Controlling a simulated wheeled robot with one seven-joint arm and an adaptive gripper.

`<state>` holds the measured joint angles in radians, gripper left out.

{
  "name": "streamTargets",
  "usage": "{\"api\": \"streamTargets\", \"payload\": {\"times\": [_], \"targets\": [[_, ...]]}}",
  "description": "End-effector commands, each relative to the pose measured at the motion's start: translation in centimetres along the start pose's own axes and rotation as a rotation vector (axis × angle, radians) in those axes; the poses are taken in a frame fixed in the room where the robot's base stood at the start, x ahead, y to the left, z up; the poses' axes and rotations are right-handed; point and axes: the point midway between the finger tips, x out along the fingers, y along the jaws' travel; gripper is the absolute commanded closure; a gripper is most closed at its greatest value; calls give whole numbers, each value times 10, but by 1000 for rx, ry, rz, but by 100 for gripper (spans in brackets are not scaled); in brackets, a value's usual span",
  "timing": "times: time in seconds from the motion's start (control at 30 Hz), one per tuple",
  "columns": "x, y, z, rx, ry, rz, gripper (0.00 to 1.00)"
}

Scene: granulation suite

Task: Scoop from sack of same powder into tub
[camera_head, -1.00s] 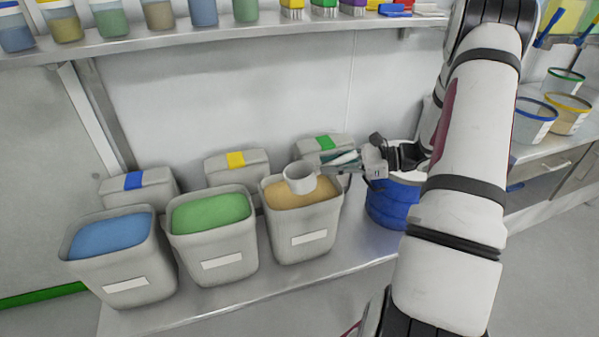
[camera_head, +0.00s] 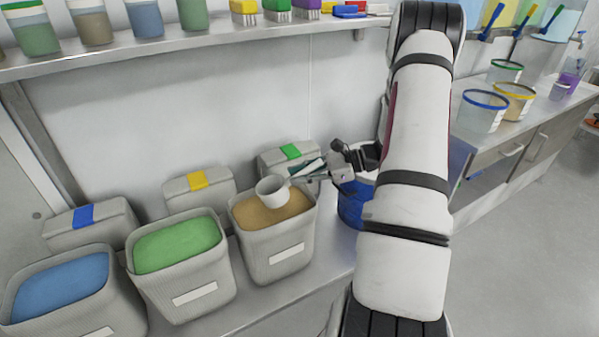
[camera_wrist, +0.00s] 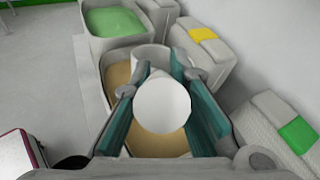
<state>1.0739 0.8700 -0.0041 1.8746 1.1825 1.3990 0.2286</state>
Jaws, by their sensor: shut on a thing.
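My gripper (camera_head: 316,174) is shut on the handle of a white scoop (camera_head: 272,191). In the wrist view the scoop's round handle end (camera_wrist: 162,106) lies between the teal finger pads, with the cup (camera_wrist: 151,56) beyond. The cup is over the open grey container of tan powder (camera_head: 287,247); I cannot tell whether it touches the powder, and its inside is hidden. On the right counter stand a blue-rimmed tub (camera_head: 483,114), a yellow-rimmed tub with tan contents (camera_head: 515,102) and a green-rimmed tub (camera_head: 504,72).
Open containers of green powder (camera_head: 187,271) and blue powder (camera_head: 64,289) stand left of the tan one. Lidded boxes with blue, yellow and green tags stand behind. A blue drum (camera_head: 352,206) is right of the tan container. A shelf (camera_head: 180,42) runs above.

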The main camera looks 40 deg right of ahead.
Motion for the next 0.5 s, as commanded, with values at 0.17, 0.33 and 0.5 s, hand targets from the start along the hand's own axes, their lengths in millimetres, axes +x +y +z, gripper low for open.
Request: {"api": "streamTargets", "payload": {"times": [0.17,0.33,0.5], "targets": [[5,2,-12,1,18,4,100],[9,3,-22,2,36,7,100],[13,4,-31,3,53,11,100]]}}
